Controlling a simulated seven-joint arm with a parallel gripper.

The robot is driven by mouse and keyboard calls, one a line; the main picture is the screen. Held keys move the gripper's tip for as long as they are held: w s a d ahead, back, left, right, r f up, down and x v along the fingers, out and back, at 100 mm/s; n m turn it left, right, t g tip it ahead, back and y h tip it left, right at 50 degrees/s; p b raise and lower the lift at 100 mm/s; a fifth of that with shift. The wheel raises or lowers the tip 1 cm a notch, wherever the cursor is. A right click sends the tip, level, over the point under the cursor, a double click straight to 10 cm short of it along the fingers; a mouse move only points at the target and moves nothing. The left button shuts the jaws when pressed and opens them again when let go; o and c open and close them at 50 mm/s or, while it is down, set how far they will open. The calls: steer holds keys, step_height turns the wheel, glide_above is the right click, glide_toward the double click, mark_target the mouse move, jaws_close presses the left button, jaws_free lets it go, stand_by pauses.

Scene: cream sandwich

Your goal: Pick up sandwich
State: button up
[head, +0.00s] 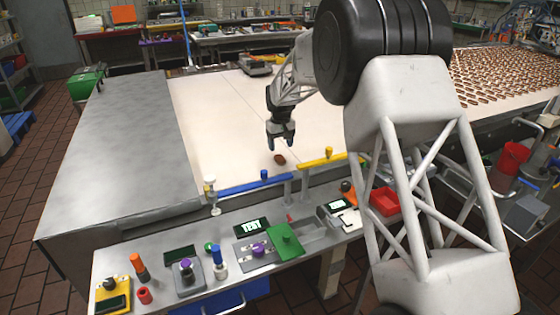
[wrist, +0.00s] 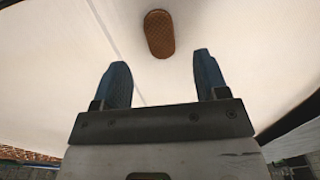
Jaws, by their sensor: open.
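The sandwich (head: 280,159) is a small brown oval lying alone on the cream belt surface (head: 225,120), close to its front edge. In the wrist view the sandwich (wrist: 159,34) shows its brown textured top at upper middle, beyond the fingertips and roughly centred between them. My gripper (head: 281,143) hangs above the belt, just behind the sandwich in the head view. Its two blue fingers (wrist: 163,72) are spread apart with nothing between them. The sandwich is apart from the fingers and fully visible.
A blue bar (head: 257,184) and a yellow bar (head: 323,160) run along the belt's front edge near the sandwich. A control bench (head: 220,280) with several devices stands in front. Many brown sandwiches (head: 505,75) cover the belt at right. The belt around the single sandwich is clear.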

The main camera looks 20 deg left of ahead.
mark_target(280, 158)
steer(key=shift+f, duration=0.35)
steer(key=shift+f, duration=0.1)
steer(key=shift+f, duration=2.5)
steer(key=shift+c, duration=0.3)
steer(key=c, duration=0.9)
steer(key=shift+r, duration=0.15)
steer(key=shift+c, duration=0.2)
step_height(280, 158, up, 10)
